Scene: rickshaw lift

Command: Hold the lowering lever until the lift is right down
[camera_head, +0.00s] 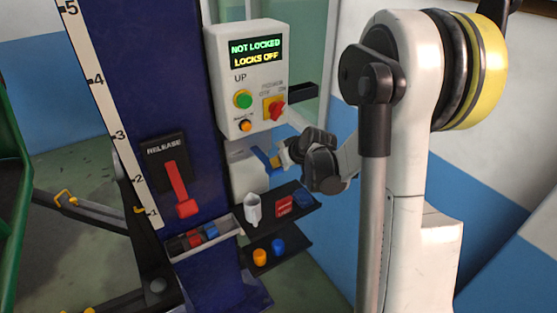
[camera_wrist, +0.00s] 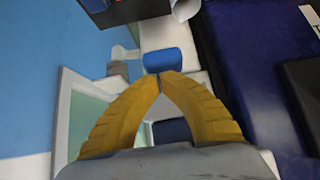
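A lever with a blue grip (camera_head: 260,157) sticks out of the pale unit (camera_head: 246,172) below the control box; I take it to be the lowering lever. My gripper (camera_head: 275,162) is at this blue grip, seen from the side. In the wrist view, the yellow fingertips (camera_wrist: 158,76) meet, and the blue grip (camera_wrist: 162,61) lies just beyond them. Whether they touch it is unclear. The control box (camera_head: 247,80) reads "NOT LOCKED" and "LOCKS OFF". A red lever (camera_head: 178,188) marked RELEASE points down on the blue column (camera_head: 150,90).
A white scale (camera_head: 97,85) numbered 1 to 5 runs down the column. Dark lift arms (camera_head: 85,213) are low at left. A shelf (camera_head: 275,212) with small items and a tray (camera_head: 205,240) of coloured pieces sit below the lever. A green frame (camera_head: 14,190) stands far left.

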